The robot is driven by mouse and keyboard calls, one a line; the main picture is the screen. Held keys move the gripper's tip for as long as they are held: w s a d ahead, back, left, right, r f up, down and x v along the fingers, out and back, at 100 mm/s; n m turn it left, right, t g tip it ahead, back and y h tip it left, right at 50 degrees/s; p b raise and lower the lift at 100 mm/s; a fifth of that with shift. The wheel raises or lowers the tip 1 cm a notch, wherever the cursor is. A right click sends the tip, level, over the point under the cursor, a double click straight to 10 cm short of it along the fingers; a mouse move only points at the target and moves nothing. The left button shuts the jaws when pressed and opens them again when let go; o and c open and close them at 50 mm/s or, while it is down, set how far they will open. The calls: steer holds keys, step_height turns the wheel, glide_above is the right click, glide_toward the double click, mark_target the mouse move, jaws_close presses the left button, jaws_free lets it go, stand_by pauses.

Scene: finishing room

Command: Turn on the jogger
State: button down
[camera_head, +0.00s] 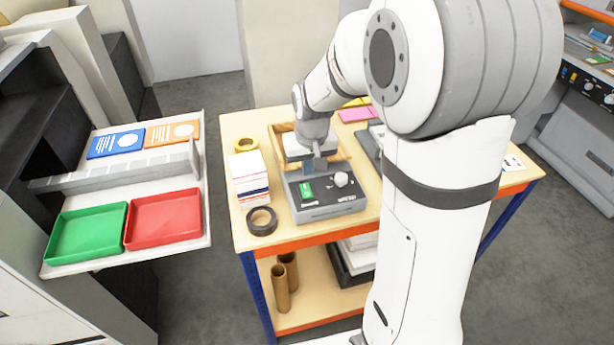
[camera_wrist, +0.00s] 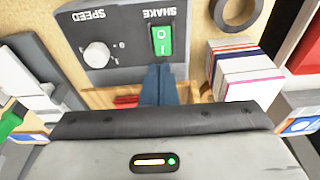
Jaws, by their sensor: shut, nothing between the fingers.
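The jogger (camera_head: 335,208) is a grey box with a dark control panel, on the front of the wooden bench. Its panel bears a green rocker switch (camera_head: 306,190) under the word SHAKE and a white knob (camera_head: 341,179) marked SPEED. In the wrist view the green switch (camera_wrist: 161,40) shows O and I marks; which side is pressed I cannot tell. My gripper (camera_wrist: 159,70) is shut and empty, its blue fingertips right by the switch's I end. Whether they touch it I cannot tell. In the head view the arm partly hides the jogger's tray.
A side shelf holds a green tray (camera_head: 85,233) and a red tray (camera_head: 163,218). Grey equipment stands right of the jogger, partly behind my arm.

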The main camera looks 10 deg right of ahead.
mark_target(306, 187)
steer(key=f, duration=0.2)
steer(key=w+f+p, duration=0.1)
steer(key=f, duration=0.2)
steer(key=shift+f, duration=0.3)
